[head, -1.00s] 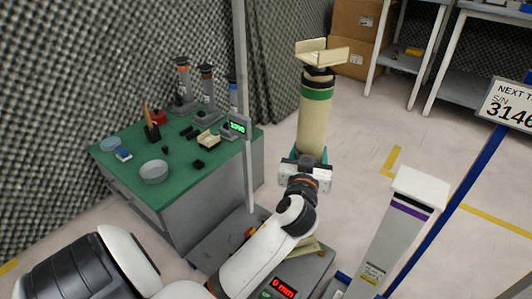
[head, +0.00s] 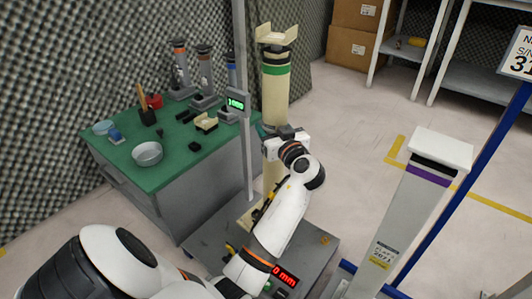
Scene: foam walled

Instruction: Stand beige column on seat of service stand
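The beige column (head: 275,97) stands upright in the middle of the head view, with a green band near its top and an open beige cradle on its head. My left gripper (head: 272,134) is closed around its middle, and my forearm hides part of the lower shaft. The column's beige foot (head: 244,217) shows beside the mast, over the grey platform of what looks like the service stand (head: 205,246). I cannot tell whether the foot touches the platform. A red display (head: 284,275) on the platform's front reads 0 mm. My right gripper is not in view.
A green-topped table (head: 165,172) with a metal bowl (head: 147,153) and small tools stands left. A thin mast (head: 247,150) with a green display rises close beside the column. A grey column with a purple band (head: 415,200) stands right.

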